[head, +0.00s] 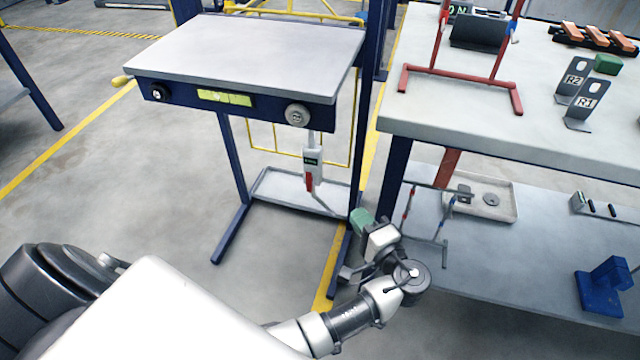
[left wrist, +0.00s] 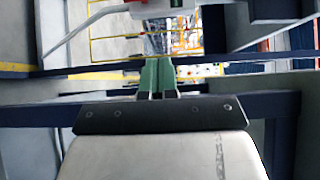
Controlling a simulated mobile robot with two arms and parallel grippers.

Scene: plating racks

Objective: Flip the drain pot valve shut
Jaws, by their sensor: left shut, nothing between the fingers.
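The drain pot (head: 312,160) is a slim pale-grey body with a dark green label, hanging below the right end of the blue-framed bench. A red lever (head: 309,182), apparently the valve handle, points downward at its lower part. In the left wrist view, the pot's pale lower end (left wrist: 160,10) shows at the top edge, with only a bit of red beside it. My left gripper (head: 360,222), with green fingers, is shut and empty, below and right of the lever and apart from it. Its fingers show at the centre of the left wrist view (left wrist: 157,75). My right gripper is not in view.
A grey tray shelf (head: 290,195) lies below the pot. A blue bench leg (head: 356,150) stands close to my left gripper.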

